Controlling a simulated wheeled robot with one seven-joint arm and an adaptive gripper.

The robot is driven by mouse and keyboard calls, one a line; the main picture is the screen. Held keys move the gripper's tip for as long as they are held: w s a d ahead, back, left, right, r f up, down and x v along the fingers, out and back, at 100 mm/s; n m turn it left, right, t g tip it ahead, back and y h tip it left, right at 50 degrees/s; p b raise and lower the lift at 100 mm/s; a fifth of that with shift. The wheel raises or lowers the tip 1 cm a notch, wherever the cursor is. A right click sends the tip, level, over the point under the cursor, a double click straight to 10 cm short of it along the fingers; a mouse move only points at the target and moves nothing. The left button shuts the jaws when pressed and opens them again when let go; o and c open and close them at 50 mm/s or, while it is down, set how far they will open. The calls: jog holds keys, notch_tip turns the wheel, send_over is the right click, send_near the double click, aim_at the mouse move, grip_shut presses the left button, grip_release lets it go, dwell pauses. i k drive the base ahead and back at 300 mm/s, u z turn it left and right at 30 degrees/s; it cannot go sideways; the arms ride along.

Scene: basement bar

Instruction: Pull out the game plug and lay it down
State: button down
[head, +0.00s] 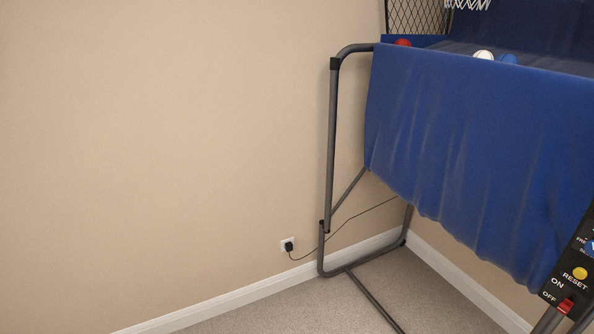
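A thin black cord (345,224) runs from the plug, sags a little, then rises to the right behind the metal frame of the basketball arcade game (465,140). My gripper is not in the head view.
The game's grey tube frame (332,140) stands close to the right of the outlet, with a floor bar (372,300) reaching forward. A control panel (570,275) is at the lower right. Carpet (290,305) below the outlet is clear.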

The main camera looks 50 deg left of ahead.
aim_at(288, 246)
jog(key=u, duration=2.15)
jog(key=i, duration=1.85)
jog(key=z, duration=0.7)
